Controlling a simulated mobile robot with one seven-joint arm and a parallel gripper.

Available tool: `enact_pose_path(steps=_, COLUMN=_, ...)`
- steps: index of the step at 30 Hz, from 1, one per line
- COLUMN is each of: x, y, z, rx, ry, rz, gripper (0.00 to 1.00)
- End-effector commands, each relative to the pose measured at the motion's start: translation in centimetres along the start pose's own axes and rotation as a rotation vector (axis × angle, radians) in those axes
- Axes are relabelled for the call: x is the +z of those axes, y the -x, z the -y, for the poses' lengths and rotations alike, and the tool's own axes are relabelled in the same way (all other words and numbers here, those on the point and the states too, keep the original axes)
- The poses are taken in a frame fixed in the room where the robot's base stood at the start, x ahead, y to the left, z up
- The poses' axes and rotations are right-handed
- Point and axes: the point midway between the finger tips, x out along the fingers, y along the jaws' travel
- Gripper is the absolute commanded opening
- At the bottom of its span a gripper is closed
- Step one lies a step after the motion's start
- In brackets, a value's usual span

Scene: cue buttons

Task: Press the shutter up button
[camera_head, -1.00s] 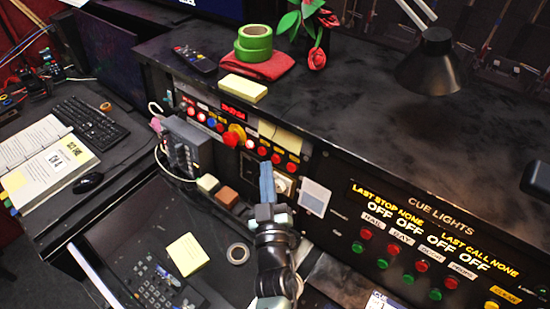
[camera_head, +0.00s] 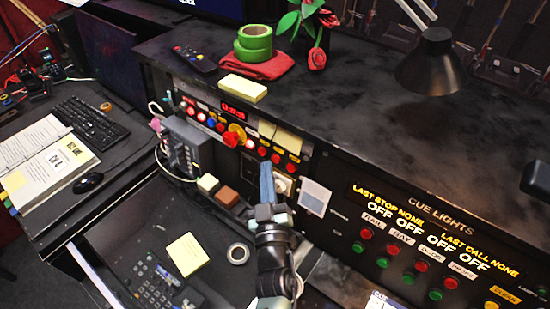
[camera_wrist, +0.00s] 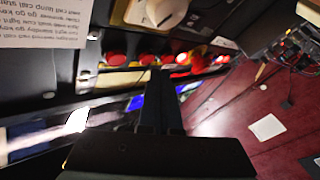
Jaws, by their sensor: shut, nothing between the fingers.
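A control panel (camera_head: 224,113) with a row of round lit buttons runs along the front of the raised desk. Red buttons (camera_head: 262,151) sit at its right end, above small yellow labels too small to read. I cannot tell which button is shutter up. My gripper (camera_head: 266,168) has its blue fingers shut and empty, just below these red buttons in the head view. In the wrist view, the fingertips (camera_wrist: 158,76) point toward the row of red buttons (camera_wrist: 148,59). I cannot tell whether they touch the panel.
A large red knob on a yellow base (camera_head: 233,136) is left of the red buttons. A yellow note (camera_head: 281,137) hangs above them. A grey box (camera_head: 185,145) stands to the left. The cue lights panel (camera_head: 430,245) is at right. A tape roll (camera_head: 238,254) lies below.

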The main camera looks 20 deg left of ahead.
Motion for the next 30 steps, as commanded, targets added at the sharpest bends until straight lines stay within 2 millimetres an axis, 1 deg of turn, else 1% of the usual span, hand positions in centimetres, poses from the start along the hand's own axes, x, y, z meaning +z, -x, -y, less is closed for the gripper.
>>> enact_pose_path(steps=8, x=0.0, y=-0.02, z=-0.02, rx=0.0, ry=0.0, rz=0.0, gripper=0.0)
enact_pose_path(steps=17, x=0.38, y=-0.61, z=-0.46, rx=0.001, ry=0.001, rz=0.0, gripper=0.0)
enact_pose_path(steps=30, x=0.49, y=-0.66, z=-0.48, rx=0.0, ry=0.0, rz=0.0, gripper=0.0)
